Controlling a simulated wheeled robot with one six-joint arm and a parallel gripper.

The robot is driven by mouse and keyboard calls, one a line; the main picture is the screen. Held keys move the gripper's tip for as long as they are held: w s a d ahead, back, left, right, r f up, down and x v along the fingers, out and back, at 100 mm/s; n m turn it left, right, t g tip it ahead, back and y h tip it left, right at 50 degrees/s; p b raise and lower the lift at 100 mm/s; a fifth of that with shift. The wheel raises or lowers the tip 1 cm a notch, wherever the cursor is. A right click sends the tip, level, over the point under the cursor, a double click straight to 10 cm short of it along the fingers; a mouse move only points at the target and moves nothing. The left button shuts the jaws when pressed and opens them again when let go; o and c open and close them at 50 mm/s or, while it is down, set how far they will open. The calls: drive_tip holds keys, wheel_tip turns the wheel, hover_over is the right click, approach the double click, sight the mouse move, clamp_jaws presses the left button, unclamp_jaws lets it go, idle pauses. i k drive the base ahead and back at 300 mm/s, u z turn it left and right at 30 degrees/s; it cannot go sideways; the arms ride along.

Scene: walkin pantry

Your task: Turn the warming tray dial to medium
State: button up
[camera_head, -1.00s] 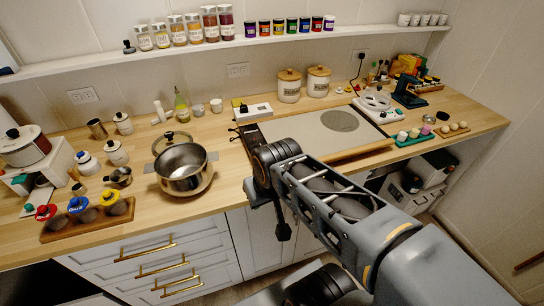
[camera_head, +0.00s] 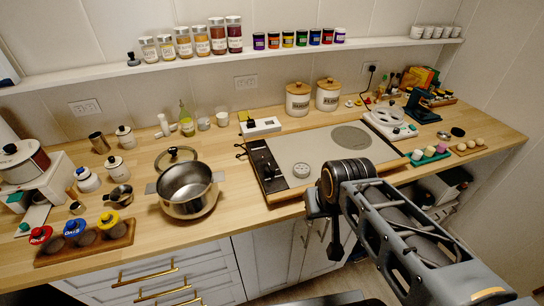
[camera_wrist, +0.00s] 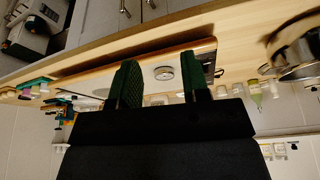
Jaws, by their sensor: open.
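The warming tray (camera_head: 310,150) lies flat on the counter, with a pale top and a dark control strip (camera_head: 264,168) along its left end. Small knobs show on the strip, but the dial's setting is too small to read. In the wrist view the tray (camera_wrist: 145,72) and the strip (camera_wrist: 207,62) appear foreshortened beyond the fingers. My gripper (camera_head: 333,232) hangs in front of the counter edge, to the right of the strip and apart from it. In the wrist view my gripper's green fingers (camera_wrist: 160,64) are spread with nothing held.
A steel pot (camera_head: 188,189) stands left of the strip. A white box (camera_head: 260,126) and canisters (camera_head: 298,99) stand behind. The front counter between pot and tray is bare.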

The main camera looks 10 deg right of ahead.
sight(270, 171)
drive_tip(key=i, duration=0.2)
drive_tip(key=u, duration=0.35)
drive_tip(key=k, duration=1.2)
drive_tip(key=u, duration=0.7)
drive_tip(key=i, duration=1.45)
drive_tip(key=z, duration=0.95)
